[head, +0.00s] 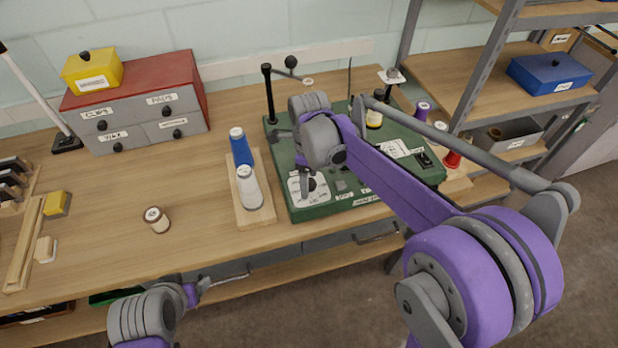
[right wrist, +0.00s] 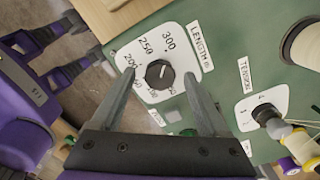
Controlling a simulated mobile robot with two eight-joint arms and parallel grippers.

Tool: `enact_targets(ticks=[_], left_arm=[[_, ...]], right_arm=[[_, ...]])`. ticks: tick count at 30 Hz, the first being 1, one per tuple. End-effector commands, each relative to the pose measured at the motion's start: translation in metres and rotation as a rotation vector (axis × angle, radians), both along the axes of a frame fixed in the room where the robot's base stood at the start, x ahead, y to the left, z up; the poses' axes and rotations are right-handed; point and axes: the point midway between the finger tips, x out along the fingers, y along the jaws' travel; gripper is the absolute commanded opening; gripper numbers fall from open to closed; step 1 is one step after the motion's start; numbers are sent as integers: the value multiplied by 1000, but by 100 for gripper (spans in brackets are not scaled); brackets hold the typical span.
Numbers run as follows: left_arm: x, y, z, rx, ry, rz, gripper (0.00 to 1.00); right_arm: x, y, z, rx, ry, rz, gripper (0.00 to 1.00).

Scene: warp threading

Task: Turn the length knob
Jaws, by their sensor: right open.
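The length knob (right wrist: 159,73) is a round dark knob with a pale pointer mark. It sits on a white dial plate (right wrist: 184,60) with numbers such as 200, 250 and 300, beside a LENGTH label (right wrist: 202,46). In the head view the dial plate is at the front left of a green machine (head: 290,208). My right gripper (right wrist: 162,83) is open, its two fingers on either side of the knob in the right wrist view; I cannot tell whether they touch it. My left gripper (head: 222,282) is low in front of the bench; its opening is unclear.
A TENSION dial (right wrist: 266,116) is on the same panel. A small brown spool (head: 157,219) is on the bench. A drawer box (head: 150,112) stands at the back left.

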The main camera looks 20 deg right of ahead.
Motion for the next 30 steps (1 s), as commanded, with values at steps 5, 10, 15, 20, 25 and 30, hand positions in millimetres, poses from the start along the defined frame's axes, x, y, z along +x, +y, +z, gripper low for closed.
enact_targets(ticks=[5,10,15,20,25,30], left_arm=[[0,0,0,0,0,0,70],[0,0,0,0,0,0,70],[0,0,0,0,0,0,70],[0,0,0,0,0,0,70],[-1,0,-1,0,1,0,70],[-2,0,-4,0,3,0,70]], right_arm=[[0,0,0,0,0,0,60],[0,0,0,0,0,0,29],[0,0,0,0,0,0,0],[0,0,0,0,0,4,0],[0,0,0,0,0,36,0],[0,0,0,0,0,118,0]])
